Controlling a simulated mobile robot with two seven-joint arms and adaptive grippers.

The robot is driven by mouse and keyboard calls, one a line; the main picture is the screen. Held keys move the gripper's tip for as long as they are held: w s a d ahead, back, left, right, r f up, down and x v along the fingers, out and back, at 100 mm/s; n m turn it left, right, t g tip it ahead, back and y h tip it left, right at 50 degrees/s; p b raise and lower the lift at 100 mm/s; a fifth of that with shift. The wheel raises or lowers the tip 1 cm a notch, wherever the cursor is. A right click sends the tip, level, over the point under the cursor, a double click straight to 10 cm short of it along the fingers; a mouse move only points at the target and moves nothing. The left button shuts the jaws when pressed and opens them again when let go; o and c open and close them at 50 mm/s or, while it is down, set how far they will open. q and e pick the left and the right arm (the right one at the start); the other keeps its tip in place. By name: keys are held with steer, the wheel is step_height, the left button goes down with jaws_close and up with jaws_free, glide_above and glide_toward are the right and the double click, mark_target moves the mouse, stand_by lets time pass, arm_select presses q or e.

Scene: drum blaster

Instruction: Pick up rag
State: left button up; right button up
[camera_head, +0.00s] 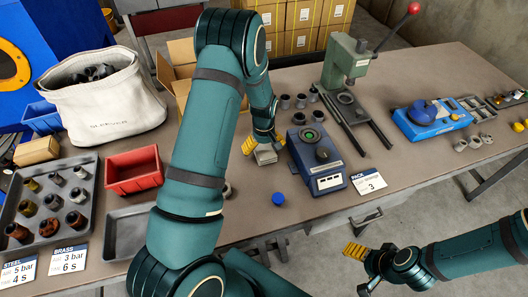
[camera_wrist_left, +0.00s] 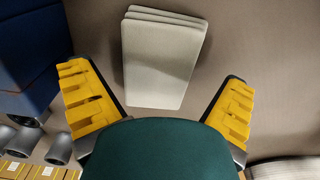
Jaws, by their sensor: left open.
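The rag (camera_head: 265,154) is a folded, pale grey cloth lying flat on the brown table, just left of the blue gauge device. In the left wrist view the rag (camera_wrist_left: 162,60) shows as a neat stack of layers. My left gripper (camera_head: 265,143) is open above it, its yellow fingers on either side. In the left wrist view the open fingers (camera_wrist_left: 157,88) stand wide apart, with the rag between and beyond them, apart from both. My right gripper (camera_head: 358,268) is off the table's front edge, away from the rag; its opening is unclear.
The blue device (camera_head: 314,160) stands close to the right of the rag, with grey cups (camera_head: 300,101) behind it. A blue cap (camera_head: 278,199) lies in front. A red bin (camera_head: 133,170), a parts tray (camera_head: 52,205) and a canvas bag (camera_head: 105,105) are at left.

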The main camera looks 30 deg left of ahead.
mark_target(264, 149)
arm_select(q)
steer(key=shift+f, duration=0.75)
steer(key=shift+r, duration=0.1)
steer(key=shift+c, duration=0.3)
steer(key=c, duration=1)
step_height(264, 149, up, 10)
steer(key=shift+p, duration=0.85)
